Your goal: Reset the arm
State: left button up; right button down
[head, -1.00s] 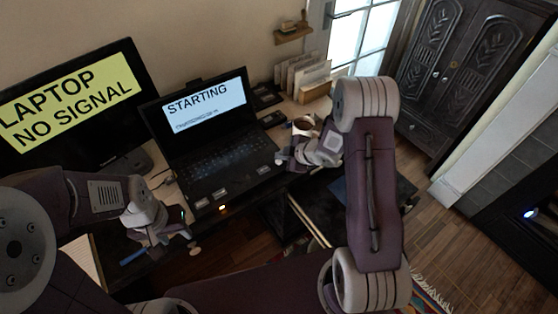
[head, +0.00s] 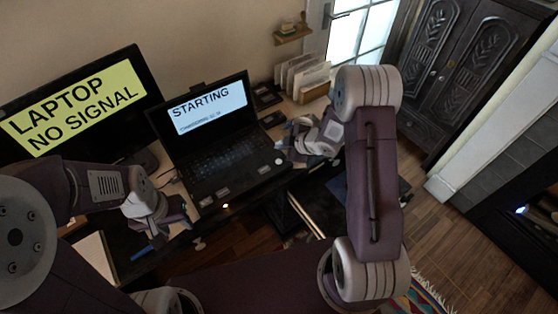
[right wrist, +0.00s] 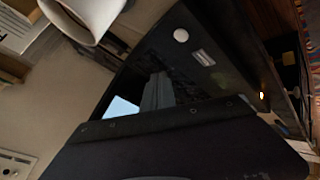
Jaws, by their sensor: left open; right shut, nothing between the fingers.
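My right arm comes down the right side of the head view. Its gripper (head: 285,146) is shut and empty, just right of the open laptop (head: 228,160), above the desk. My left gripper (head: 172,226) is open and empty over the front of the desk, left of the laptop. The laptop screen reads "STARTING". In the right wrist view the laptop (right wrist: 215,82) shows turned, close to the camera, and a white cup (right wrist: 85,12) is at the top left. My right fingertips cannot be made out clearly there.
A monitor (head: 75,108) reading "LAPTOP NO SIGNAL" stands at the left. A letter holder with envelopes (head: 303,78) stands at the back of the desk. A carved dark cabinet (head: 470,70) is at the right. Wooden floor (head: 440,225) is open right of my arm.

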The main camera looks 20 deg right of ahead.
jog(key=shift+a, duration=0.1)
dwell(0.3)
notch_tip(320, 180, up, 13)
jog(key=s+m+t+h, duration=0.1)
jog(key=m+t+h, duration=0.1)
jog(key=m, duration=0.1)
jog(key=s+f+m+g+h, duration=0.1)
jog(key=s+f+m+g, duration=0.1)
jog(key=s, duration=0.5)
jog(key=s+d+f+m+g, duration=0.1)
jog(key=s+f+m+g, duration=0.1)
jog(key=s+m, duration=0.4)
jog(key=s+d+f+m+g+h, duration=0.1)
jog(key=s+m+g, duration=0.3)
jog(key=s, duration=0.5)
jog(key=shift+s+f+m+g+h, duration=0.3)
jog(key=shift+s+f+m, duration=0.1)
jog(key=shift+f, duration=0.15)
jog(key=shift+d, duration=0.1)
jog(key=shift+w, duration=0.1)
